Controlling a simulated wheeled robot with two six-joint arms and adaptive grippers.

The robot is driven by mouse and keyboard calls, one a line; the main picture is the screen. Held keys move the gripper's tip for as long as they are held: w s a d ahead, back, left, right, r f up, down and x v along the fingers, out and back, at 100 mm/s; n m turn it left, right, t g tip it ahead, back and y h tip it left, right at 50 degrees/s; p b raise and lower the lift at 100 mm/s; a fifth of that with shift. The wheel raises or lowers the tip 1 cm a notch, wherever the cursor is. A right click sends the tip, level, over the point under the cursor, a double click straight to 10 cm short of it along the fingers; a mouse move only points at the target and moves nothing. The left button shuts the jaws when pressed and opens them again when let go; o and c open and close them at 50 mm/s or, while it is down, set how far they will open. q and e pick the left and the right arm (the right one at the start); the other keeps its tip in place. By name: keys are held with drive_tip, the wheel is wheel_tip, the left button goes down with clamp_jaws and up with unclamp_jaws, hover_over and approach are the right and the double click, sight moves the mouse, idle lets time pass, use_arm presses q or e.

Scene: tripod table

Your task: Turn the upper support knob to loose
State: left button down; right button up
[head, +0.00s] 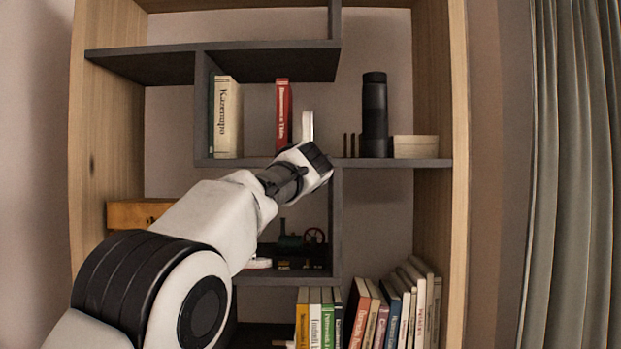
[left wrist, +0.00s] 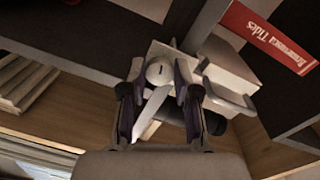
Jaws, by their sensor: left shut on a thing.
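A round white knob (left wrist: 157,70) with a small dark mark sits between the two fingers of my left gripper (left wrist: 160,82) in the left wrist view. The gripper is shut on it. A pale flat strip (left wrist: 150,112) extends below the knob, between the fingers. A white block-shaped support (left wrist: 218,75) is beside and behind the knob. In the head view my left arm reaches in from the left, and its gripper (head: 313,160) is at the middle shelf's edge; its fingertips are hidden there. A small white upright part (head: 307,126) shows just above it. My right gripper is not in view.
On the middle shelf (head: 385,163) stand a red book (head: 283,115), a white book (head: 228,117), a black cylinder (head: 374,114) and a pale box (head: 415,146). Several books (head: 402,305) fill the lower shelf. A grey curtain (head: 575,175) hangs at the right.

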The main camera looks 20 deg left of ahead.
use_arm(q)
drive_tip(key=shift+n, duration=0.6)
drive_tip(key=c, duration=0.8)
unclamp_jaws()
drive_tip(key=shift+c, duration=0.2)
drive_tip(key=v, duration=1.2)
drive_tip(key=shift+w+a+f, duration=0.1)
drive_tip(key=shift+f, duration=0.05)
